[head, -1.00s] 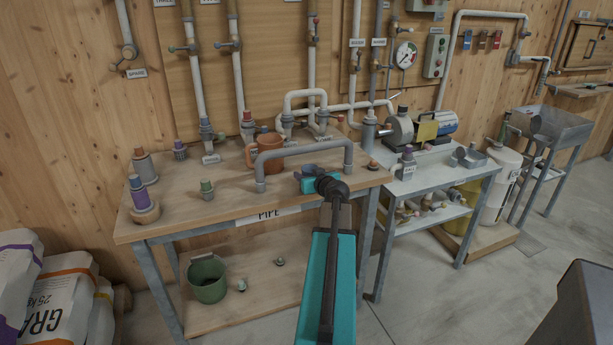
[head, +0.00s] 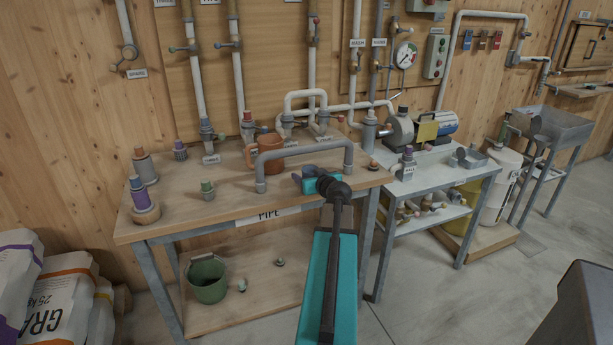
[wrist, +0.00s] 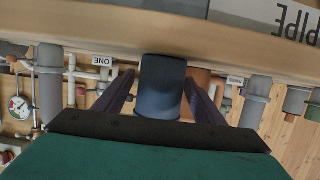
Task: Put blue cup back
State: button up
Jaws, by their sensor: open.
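A dark blue cup (wrist: 162,88) stands between the two fingers of my gripper (wrist: 160,78) in the wrist view. The fingers are spread on either side of it, and I cannot tell whether they touch it. In the head view my gripper (head: 303,175) is at the right part of the workbench, just in front of the grey pipe arch (head: 300,149). There the cup is too small and covered to make out clearly. A brown jug (head: 268,151) stands behind the arch.
The workbench (head: 230,207) also bears capped fittings at the left, including a purple one on a round wooden base (head: 146,214). A green bucket (head: 207,279) is on the lower shelf. A metal table (head: 440,177) with a pump stands at the right. Pipes line the wall behind.

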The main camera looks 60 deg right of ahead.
jog(key=b+v, duration=0.3)
jog(key=v, duration=0.5)
jog(key=b+v, duration=0.2)
jog(key=b, duration=0.4)
jog(key=shift+s+a+f, duration=0.1)
jog(key=shift+s+a+b, duration=0.2)
jog(key=shift+s+b, duration=0.05)
jog(key=shift+b, duration=0.6)
dwell(0.5)
